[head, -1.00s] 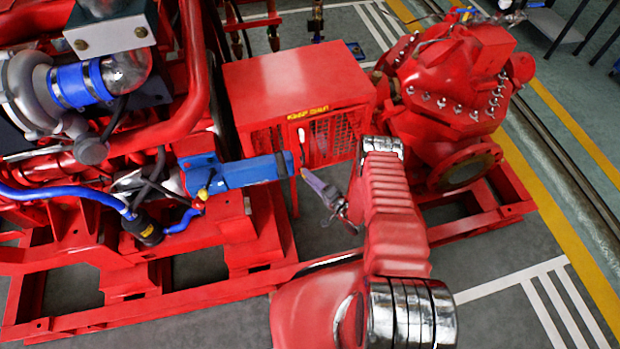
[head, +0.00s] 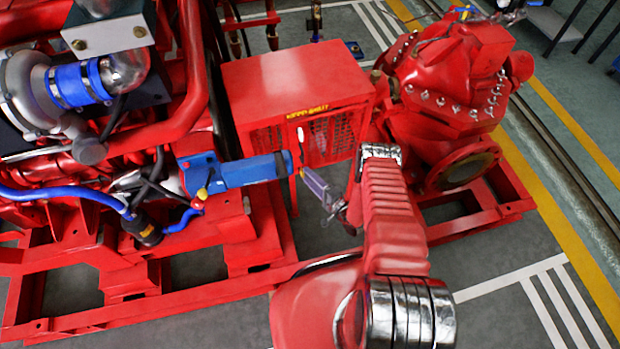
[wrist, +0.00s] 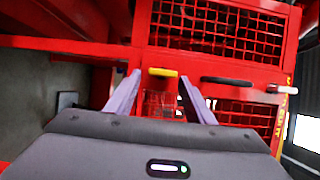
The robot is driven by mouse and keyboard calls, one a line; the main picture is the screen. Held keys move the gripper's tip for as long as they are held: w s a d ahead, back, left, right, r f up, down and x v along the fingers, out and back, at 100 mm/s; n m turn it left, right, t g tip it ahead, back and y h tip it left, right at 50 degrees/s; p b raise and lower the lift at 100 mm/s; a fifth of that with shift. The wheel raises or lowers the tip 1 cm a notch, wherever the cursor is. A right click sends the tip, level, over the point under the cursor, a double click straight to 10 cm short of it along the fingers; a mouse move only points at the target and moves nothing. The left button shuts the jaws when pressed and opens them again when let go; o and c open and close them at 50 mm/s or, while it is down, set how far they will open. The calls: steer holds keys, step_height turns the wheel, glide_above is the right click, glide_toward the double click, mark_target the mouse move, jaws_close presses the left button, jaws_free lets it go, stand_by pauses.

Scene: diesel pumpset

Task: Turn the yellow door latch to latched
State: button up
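The yellow door latch (wrist: 163,72) shows in the wrist view as a short bar lying level on the red mesh-fronted box. My gripper (wrist: 158,83) is open, with its two purple fingers pointing at the box. The latch appears between the fingertips, nearer the far end of the gap; no contact is visible, and I cannot tell the remaining distance. In the head view my gripper (head: 308,172) is just in front of the red box (head: 295,85), and I cannot make out the yellow latch there.
A black handle (wrist: 228,80) and a white-ended lever (wrist: 283,89) are on the box front to the right of the latch. The blue cylinder (head: 245,171) is close to the left of my gripper. The red pump (head: 455,85) stands at right.

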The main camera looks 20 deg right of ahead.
steer(key=shift+o, duration=0.8)
steer(key=shift+a+r, duration=0.1)
steer(key=shift+s, duration=0.1)
steer(key=v, duration=1.3)
steer(key=shift+s, duration=0.25)
